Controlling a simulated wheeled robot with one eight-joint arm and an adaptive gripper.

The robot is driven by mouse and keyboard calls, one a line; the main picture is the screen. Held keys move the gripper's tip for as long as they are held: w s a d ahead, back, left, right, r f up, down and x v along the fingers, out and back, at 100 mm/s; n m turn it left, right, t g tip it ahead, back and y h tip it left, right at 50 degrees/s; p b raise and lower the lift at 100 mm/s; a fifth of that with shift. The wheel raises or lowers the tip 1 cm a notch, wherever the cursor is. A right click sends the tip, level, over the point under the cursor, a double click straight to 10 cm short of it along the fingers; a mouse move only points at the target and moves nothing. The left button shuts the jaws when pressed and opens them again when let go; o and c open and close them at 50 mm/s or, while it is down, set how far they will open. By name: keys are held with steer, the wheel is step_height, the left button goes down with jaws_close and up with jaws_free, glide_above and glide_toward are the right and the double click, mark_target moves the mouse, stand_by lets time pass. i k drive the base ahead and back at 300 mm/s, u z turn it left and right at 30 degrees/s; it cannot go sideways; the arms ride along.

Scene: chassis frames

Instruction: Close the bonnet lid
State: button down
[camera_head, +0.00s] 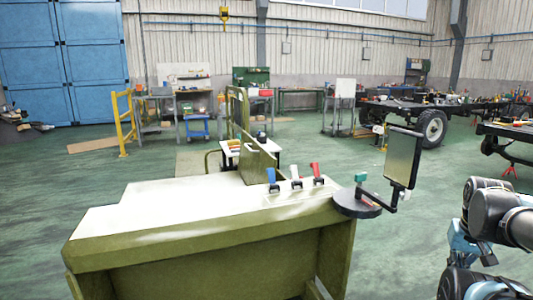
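A large olive-green vehicle body part (200,247) with a pale top face (190,200) stands right in front of me. No part of it is clearly recognisable as the bonnet lid; I cannot tell whether a lid is open or shut. A narrow olive upright panel (257,165) rises at its back edge. My arm's dark and light-blue links show at the right edge, to the right of the body part and apart from it. My gripper itself is not distinguishable in view.
Blue (271,178), white (295,178) and red (317,175) levers stand on the top's right part. A rectangular mirror (403,158) and a dark round disc (357,203) stick out at its right corner. Green floor is open left and right. A wheeled chassis (410,110) stands behind.

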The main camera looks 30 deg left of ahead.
mark_target(254, 161)
steer(key=k, duration=1.5)
steer(key=u, duration=1.45)
steer(key=i, duration=1.05)
